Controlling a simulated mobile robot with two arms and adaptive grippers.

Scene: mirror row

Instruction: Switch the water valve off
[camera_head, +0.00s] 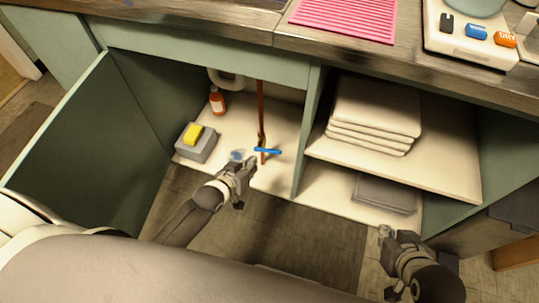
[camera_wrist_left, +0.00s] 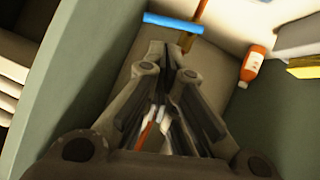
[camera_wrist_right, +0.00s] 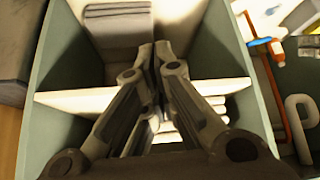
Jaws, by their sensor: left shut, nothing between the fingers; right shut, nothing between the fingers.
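The water valve's blue lever (camera_head: 267,150) sits on a copper pipe (camera_head: 261,105) inside the open cabinet under the counter. The lever lies crosswise to the pipe. My left gripper (camera_head: 247,165) is shut and empty, just in front of and below the lever, apart from it as far as I can tell. In the left wrist view the blue lever (camera_wrist_left: 172,22) shows just beyond the fingertips. My right gripper (camera_head: 386,232) is shut and empty, in front of the right-hand shelves. The right wrist view also shows the lever (camera_wrist_right: 259,41) at upper right.
A red bottle (camera_head: 217,102) and a yellow sponge (camera_head: 193,134) on a grey box (camera_head: 198,148) stand left of the pipe. A divider (camera_head: 308,130) separates the valve from shelves with folded white cloths (camera_head: 375,115). The open door (camera_head: 90,150) bounds the left side.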

